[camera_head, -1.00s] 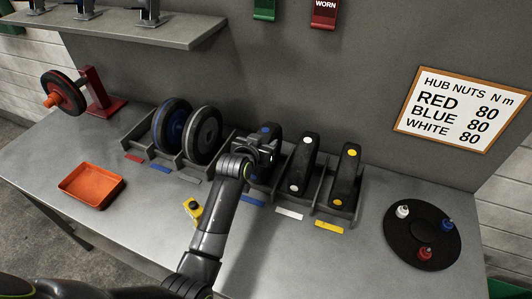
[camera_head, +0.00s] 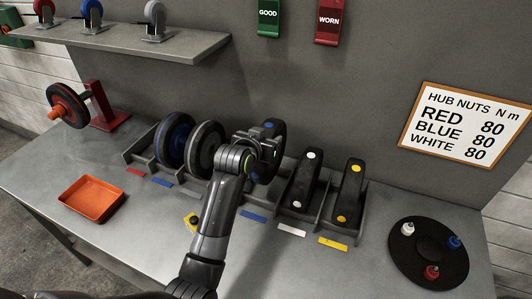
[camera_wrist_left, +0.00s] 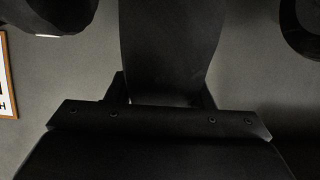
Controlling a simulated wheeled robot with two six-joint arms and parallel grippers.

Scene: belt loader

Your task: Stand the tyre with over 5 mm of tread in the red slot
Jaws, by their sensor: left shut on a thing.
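My left gripper (camera_head: 258,148) is shut on the blue-dotted tyre (camera_head: 274,138), a dark tyre held upright just above the right rack, partly hidden by the gripper. The held tyre (camera_wrist_left: 168,50) fills the middle of the left wrist view between the jaws. The red slot, marked by a red label (camera_head: 136,171), is at the left end of the left rack and looks empty. A blue-hubbed tyre (camera_head: 178,138) and a grey-hubbed tyre (camera_head: 205,148) stand to its right. My right gripper is not in view. Tread depth cannot be read.
A white-dotted tyre (camera_head: 305,183) and a yellow-dotted tyre (camera_head: 348,192) stand in the right rack. An orange tray (camera_head: 91,199), a yellow item (camera_head: 192,221) and a black nut tray (camera_head: 428,254) lie on the bench. A red stand (camera_head: 104,104) carries a wheel at the back left.

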